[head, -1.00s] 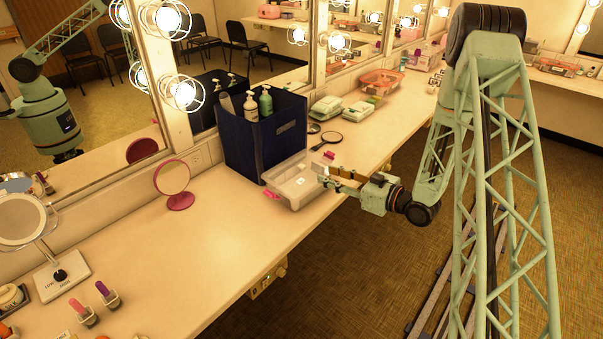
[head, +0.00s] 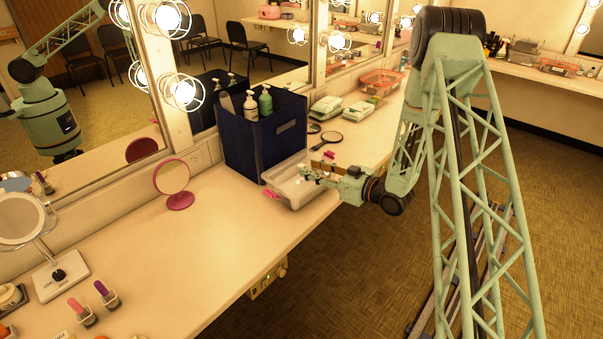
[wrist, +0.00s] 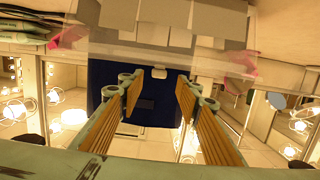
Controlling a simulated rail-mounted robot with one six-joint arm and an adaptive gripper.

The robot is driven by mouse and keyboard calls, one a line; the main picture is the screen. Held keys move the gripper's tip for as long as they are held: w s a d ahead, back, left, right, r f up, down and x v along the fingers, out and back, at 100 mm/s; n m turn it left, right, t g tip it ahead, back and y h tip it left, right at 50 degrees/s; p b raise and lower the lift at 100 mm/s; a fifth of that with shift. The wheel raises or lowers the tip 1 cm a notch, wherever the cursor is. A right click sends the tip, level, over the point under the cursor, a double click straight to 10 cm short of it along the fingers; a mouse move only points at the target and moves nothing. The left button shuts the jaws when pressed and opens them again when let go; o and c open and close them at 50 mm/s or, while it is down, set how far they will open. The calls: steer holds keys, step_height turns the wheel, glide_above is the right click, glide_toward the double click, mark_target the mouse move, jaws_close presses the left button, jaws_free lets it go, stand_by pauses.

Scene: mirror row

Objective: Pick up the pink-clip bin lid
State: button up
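The clear bin lid with pink clips (head: 284,179) is on the counter in front of the dark blue caddy. One pink clip (head: 272,194) shows at its near-left side, and another (head: 329,155) at its far-right side. In the wrist view the translucent lid (wrist: 120,52) spans the top, with pink at both ends. My gripper (head: 306,173) is at the lid's right part, over or beside its edge; I cannot tell whether it touches. In the wrist view my gripper (wrist: 158,90) has its fingers apart with nothing clearly held between them.
The blue caddy (head: 258,146) holding pump bottles stands close behind the lid. A pink round mirror (head: 172,178) stands to the left, and a black hand mirror (head: 328,140) lies to the right. The counter front left of the bin (head: 230,225) is clear.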

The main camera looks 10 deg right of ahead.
mark_target(304, 166)
steer(key=shift+w, duration=0.1)
stand_by(0.3)
steer(key=shift+b+x, duration=0.4)
steer(key=shift+x, duration=2.2)
steer(key=shift+w+d, duration=0.1)
steer(key=c, duration=1)
